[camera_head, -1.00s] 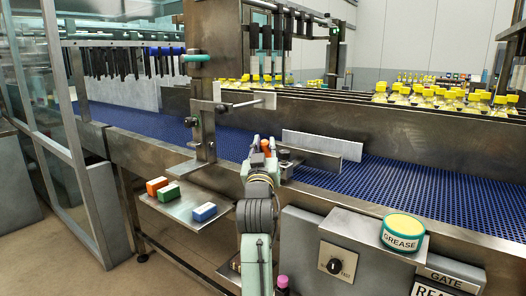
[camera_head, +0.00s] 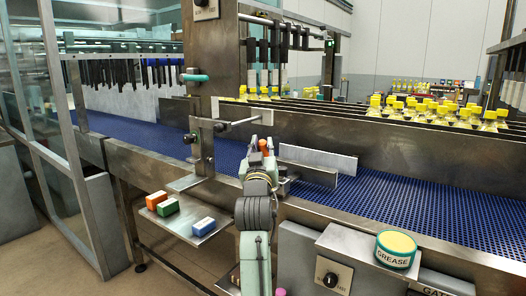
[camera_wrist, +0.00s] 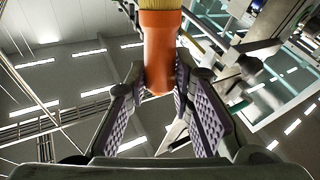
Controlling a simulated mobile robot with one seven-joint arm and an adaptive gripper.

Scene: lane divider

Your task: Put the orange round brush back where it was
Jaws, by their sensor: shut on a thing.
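The round brush has an orange handle and pale bristles. In the wrist view the orange round brush (camera_wrist: 157,50) sits between the fingers of my gripper (camera_wrist: 160,95), bristles toward the top of the picture. In the head view the brush (camera_head: 263,145) is a small orange patch at my gripper (camera_head: 262,150), partly hidden by the fingers. My gripper is shut on the handle. It appears in front of the blue conveyor belt, right of the steel post. The wrist view shows mostly ceiling and blurred machinery behind.
A grease tin (camera_head: 396,249) stands at right. A steel post (camera_head: 201,150) and a metal guide plate (camera_head: 318,158) flank my gripper.

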